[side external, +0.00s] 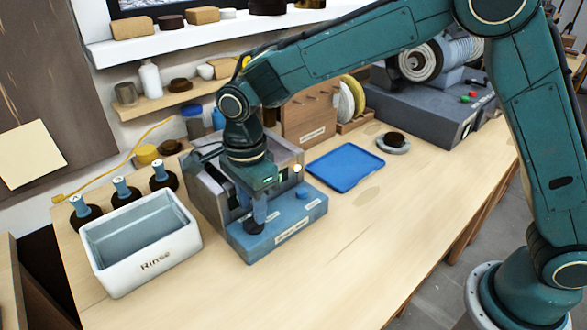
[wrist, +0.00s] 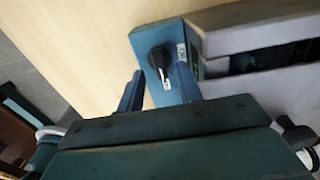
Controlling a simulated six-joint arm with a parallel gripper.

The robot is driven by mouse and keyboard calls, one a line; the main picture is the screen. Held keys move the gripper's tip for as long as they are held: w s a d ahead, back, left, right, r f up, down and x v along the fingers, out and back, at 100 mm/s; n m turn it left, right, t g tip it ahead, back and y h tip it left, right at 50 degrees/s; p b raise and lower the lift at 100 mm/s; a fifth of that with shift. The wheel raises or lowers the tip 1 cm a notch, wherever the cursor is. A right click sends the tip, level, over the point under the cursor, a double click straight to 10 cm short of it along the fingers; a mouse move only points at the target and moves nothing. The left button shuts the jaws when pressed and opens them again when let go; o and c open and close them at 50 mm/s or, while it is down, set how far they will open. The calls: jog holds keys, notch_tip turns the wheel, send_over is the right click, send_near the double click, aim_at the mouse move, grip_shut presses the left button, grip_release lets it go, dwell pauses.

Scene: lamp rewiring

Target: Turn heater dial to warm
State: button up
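The heater is a grey metal box on a blue base (side external: 288,228) in the middle of the bench. A round black dial (side external: 254,229) sits on the base's near left part. In the wrist view the dial (wrist: 159,59) shows a dark pointer-shaped knob, with small white label marks beside it that are too small to read. My gripper (side external: 260,212) points down just above the dial. In the wrist view my gripper (wrist: 159,74) is open and empty, with one finger to each side of the dial and a gap to the knob.
A white bin marked "Rinse" (side external: 155,262) stands left of the heater, with several dark bottles (side external: 123,188) behind it. A blue tray (side external: 345,167) lies to the right. A grey machine (side external: 425,105) stands at the back right. The front right of the bench is clear.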

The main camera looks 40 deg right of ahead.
notch_tip(320, 180, up, 10)
jog(key=shift+f, duration=0.25)
dwell(0.5)
jog(key=s+d+r+n+t, duration=0.1)
jog(key=s+d+r+n, duration=0.35)
jog(key=d, duration=0.25)
jog(key=s+d+r+n+t, duration=0.2)
jog(key=s+d+r+n, duration=0.15)
jog(key=s+d, duration=0.35)
jog(key=s+d+f+n+t, duration=0.2)
jog(key=s+d+f+n, duration=0.1)
jog(key=s+d+n, duration=0.6)
jog(key=s+n, duration=0.1)
jog(key=s, duration=0.3)
jog(key=shift+s+d+f+t, duration=0.15)
jog(key=shift+d+f+t, duration=0.15)
jog(key=shift+f, duration=0.1)
